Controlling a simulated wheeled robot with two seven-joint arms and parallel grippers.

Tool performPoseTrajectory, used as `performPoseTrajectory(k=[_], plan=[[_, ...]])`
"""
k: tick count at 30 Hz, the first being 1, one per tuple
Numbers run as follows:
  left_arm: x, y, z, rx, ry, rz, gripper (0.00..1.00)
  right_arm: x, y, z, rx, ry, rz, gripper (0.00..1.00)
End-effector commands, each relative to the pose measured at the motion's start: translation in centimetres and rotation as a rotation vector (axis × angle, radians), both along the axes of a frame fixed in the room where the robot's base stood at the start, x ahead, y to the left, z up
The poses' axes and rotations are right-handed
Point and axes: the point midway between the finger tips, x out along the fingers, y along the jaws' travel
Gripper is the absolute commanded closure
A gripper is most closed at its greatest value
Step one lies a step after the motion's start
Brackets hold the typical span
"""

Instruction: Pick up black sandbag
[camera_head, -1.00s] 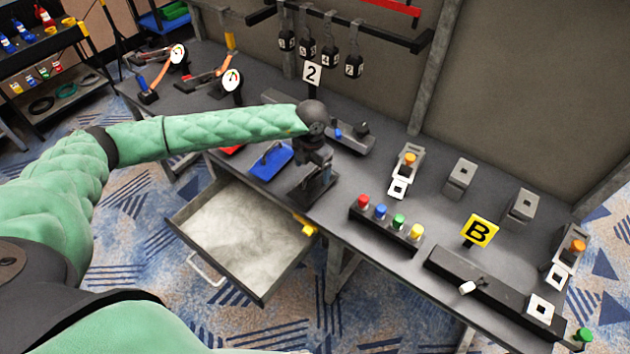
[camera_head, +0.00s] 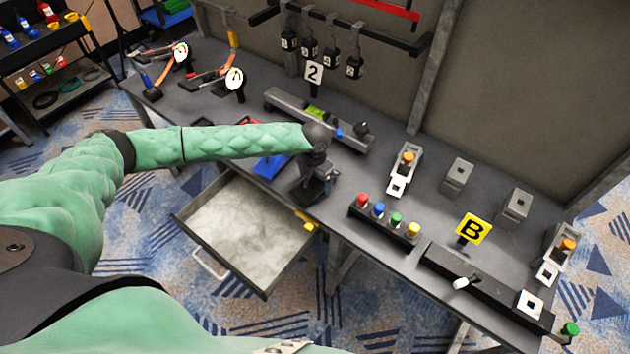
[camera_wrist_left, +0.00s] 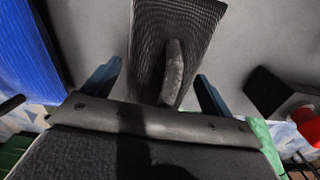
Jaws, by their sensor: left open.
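The black sandbag (camera_head: 308,194) lies on the grey table near its front edge, just right of the open drawer. My left gripper (camera_head: 317,172) is over it and partly hides it. In the left wrist view the sandbag (camera_wrist_left: 200,20) is a dark ribbed slab with a raised handle (camera_wrist_left: 173,72) along its middle. My left gripper (camera_wrist_left: 157,76) is open, with one finger on each side of the handle. I cannot tell whether the fingers touch it.
A blue sandbag (camera_head: 268,167) lies just left of the black one. The open drawer (camera_head: 232,285) juts out below. A block with colored buttons (camera_head: 385,222) stands to the right. A grey level-like device (camera_head: 290,103) lies behind the gripper.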

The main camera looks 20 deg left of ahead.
Motion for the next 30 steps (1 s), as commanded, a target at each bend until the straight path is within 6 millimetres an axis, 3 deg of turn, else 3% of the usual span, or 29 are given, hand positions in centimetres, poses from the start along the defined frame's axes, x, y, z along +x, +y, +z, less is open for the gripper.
performPoseTrajectory(k=[6, 19, 30], plan=[[-0.01, 0.0, -0.06, 0.0, 0.0, 0.0, 0.17, 0.02, -0.02, -0.04, 0.0, -0.001, 0.0, 1.0], [-0.01, 0.02, -0.03, 0.0, 0.0, 0.0, 1.0, 0.19, -0.24, 0.02, -0.003, -0.002, -0.001, 1.0], [0.11, -0.03, 0.3, -0.001, -0.002, 0.0, 1.0, 0.18, -0.21, -0.13, -0.002, 0.002, 0.0, 1.0]])
